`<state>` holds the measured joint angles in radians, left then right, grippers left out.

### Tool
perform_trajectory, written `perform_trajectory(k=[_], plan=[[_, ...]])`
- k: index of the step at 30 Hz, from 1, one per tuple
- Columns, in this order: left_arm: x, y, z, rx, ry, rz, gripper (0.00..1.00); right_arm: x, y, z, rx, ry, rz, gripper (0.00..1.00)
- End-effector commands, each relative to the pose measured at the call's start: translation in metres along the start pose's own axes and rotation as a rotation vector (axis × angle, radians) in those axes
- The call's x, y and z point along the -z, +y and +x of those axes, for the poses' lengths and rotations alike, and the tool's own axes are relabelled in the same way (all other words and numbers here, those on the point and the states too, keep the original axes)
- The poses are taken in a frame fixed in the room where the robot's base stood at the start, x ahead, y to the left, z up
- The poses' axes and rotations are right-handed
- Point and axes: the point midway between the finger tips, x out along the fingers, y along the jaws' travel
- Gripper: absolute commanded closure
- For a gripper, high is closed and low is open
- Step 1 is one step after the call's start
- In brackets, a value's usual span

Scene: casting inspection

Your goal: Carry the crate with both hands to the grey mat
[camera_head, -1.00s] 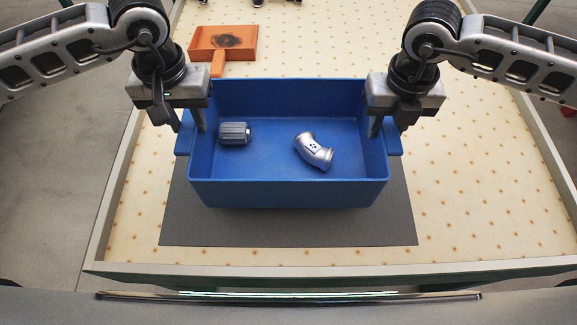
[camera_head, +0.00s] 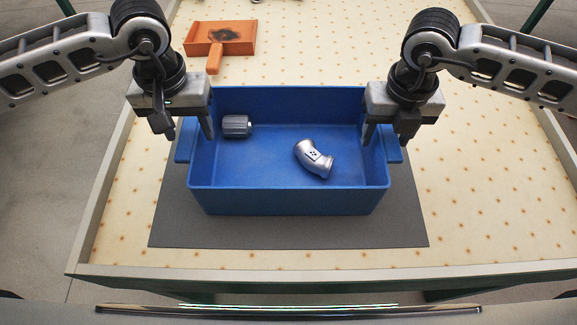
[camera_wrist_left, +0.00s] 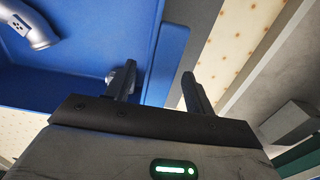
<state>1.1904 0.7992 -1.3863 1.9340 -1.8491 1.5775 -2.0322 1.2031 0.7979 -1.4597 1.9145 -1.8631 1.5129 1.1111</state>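The blue crate (camera_head: 288,201) sits level over the grey mat (camera_head: 290,234) and looks to rest on it; the mat shows around its front and sides. A grey ribbed casting (camera_head: 236,126) and a silver elbow casting (camera_head: 314,158) lie inside the crate. My left gripper (camera_head: 190,138) is at the crate's left end, its fingers spread on either side of the wall and handle. The left wrist view shows these fingers (camera_wrist_left: 160,80) apart, the blue rim (camera_wrist_left: 165,55) between them. My right gripper (camera_head: 387,138) is open likewise at the right end.
An orange tray with a handle (camera_head: 217,35) lies on the cream dotted table top (camera_head: 480,150) behind the crate to the left. A raised pale border (camera_head: 300,275) runs along the table's front edge. The table top right of the crate is clear.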

Motion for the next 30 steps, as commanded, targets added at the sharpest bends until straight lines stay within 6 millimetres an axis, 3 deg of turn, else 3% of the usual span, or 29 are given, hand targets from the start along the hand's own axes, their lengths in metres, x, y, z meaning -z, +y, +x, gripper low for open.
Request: perform_trajectory(k=[7, 11, 24, 30], plan=[[0.000, 0.000, -0.002, 0.000, 0.000, 0.000, 0.47, 0.000, 0.000, -0.001, -0.001, 0.000, 0.000, 0.46], [0.001, 0.000, -0.013, -0.002, 0.002, 0.000, 0.47, 0.000, 0.000, -0.001, -0.001, 0.000, 0.000, 0.46], [0.001, 0.000, -0.099, -0.001, 0.004, 0.000, 0.47, 0.000, 0.000, -0.001, -0.001, 0.000, 0.000, 0.46], [0.000, 0.000, -0.118, -0.001, 0.001, 0.000, 0.47, 0.000, 0.000, -0.001, -0.001, -0.001, 0.000, 0.46]])
